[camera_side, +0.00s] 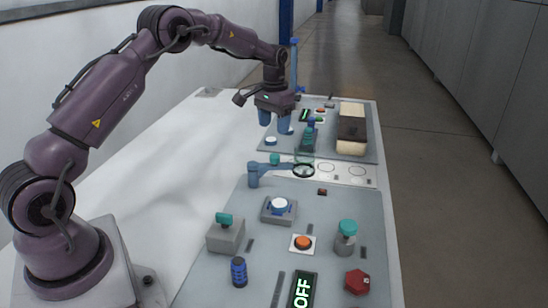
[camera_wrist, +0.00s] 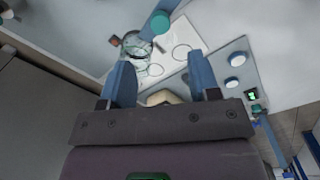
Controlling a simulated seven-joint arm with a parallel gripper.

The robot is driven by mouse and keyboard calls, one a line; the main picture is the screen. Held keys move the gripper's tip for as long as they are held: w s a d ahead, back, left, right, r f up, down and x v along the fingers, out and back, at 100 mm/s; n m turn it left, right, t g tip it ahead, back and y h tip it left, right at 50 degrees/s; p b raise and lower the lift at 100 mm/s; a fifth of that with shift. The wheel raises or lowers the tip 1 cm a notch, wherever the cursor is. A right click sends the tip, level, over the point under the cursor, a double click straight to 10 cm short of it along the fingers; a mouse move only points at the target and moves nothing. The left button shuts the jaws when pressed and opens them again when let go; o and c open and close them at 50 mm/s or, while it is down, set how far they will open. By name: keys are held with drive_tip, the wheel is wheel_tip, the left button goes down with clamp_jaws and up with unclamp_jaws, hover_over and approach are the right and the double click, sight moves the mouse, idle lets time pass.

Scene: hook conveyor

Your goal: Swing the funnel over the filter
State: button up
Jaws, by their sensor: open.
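The funnel (camera_side: 303,168) looks like a clear cup with a dark ring, at the end of a blue swing arm (camera_side: 256,177) with a teal knob (camera_side: 275,159). It stands over the left end of a pale strip (camera_side: 371,181) marked with circles. In the wrist view the funnel (camera_wrist: 137,45) is beyond the left fingertip, and the teal knob (camera_wrist: 160,21) is near the top edge. I cannot tell which thing is the filter. My gripper (camera_side: 275,122) is open and empty, above and behind the swing arm; its blue fingers also show in the wrist view (camera_wrist: 159,62).
A dark and cream block (camera_side: 352,128) stands at the far right, and a teal and blue device (camera_side: 308,136) left of it. The near panel holds a grey box (camera_side: 226,237), an orange button (camera_side: 303,243), a teal-topped post (camera_side: 346,238) and an OFF display (camera_side: 302,290). The left tabletop is clear.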

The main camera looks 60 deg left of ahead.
sight(274, 156)
wheel_tip(274, 156, down, 11)
drive_tip(key=shift+r, duration=0.15)
clamp_jaws()
idle(0.4)
